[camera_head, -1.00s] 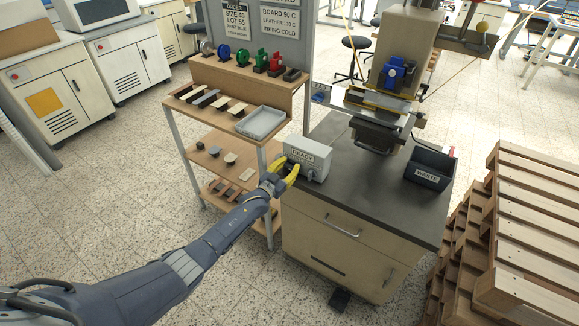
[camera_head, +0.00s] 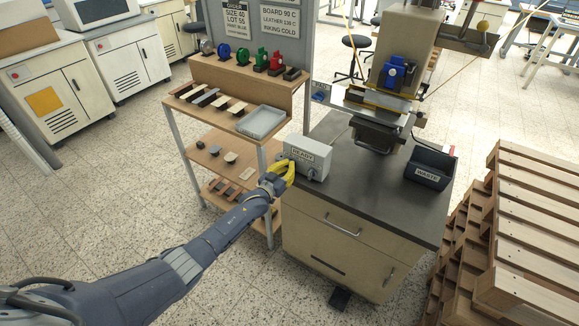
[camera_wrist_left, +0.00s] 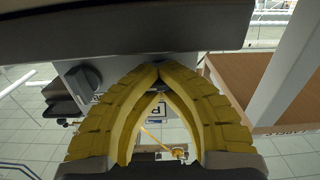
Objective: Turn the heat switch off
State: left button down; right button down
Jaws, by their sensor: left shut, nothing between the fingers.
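The grey control box (camera_head: 308,152) stands at the front left corner of the dark bench top, with a READY label on its face. A dark round knob (camera_wrist_left: 85,78) shows on the box in the left wrist view. My left gripper (camera_head: 291,164) is at the left end of the box's front face. Its yellow fingers are shut with tips together (camera_wrist_left: 158,68) and nothing between them. The fingers hide part of the box face, and I cannot make out the heat switch or whether the tips touch it. My right gripper is not in view.
The press (camera_head: 382,125) stands at the back of the bench, with a black WASTE bin (camera_head: 428,178) at its right. A wooden shelf (camera_head: 235,85) with a grey tray (camera_head: 262,122) stands close on the left. Stacked pallets (camera_head: 535,215) stand on the right.

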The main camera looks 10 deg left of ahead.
pick_arm(q)
jog(key=shift+w+a+r+n, duration=0.15)
jog(key=shift+r+n, duration=0.15)
jog(key=shift+n, duration=0.75)
jog(key=shift+w+r+n, duration=0.1)
jog(key=shift+r+n, duration=0.2)
jog(key=shift+n, duration=0.75)
jog(key=c, duration=2.1)
grip_release()
jog(key=shift+a, duration=0.1)
jog(key=shift+c, duration=0.2)
jog(key=o, duration=0.9)
jog(key=shift+c, duration=0.2)
jog(key=o, duration=0.4)
jog(key=shift+s+f, duration=0.1)
jog(key=shift+f, duration=0.15)
jog(key=shift+o, duration=0.2)
jog(key=shift+s+f, duration=0.15)
jog(key=shift+s, duration=0.2)
jog(key=v, duration=1.1)
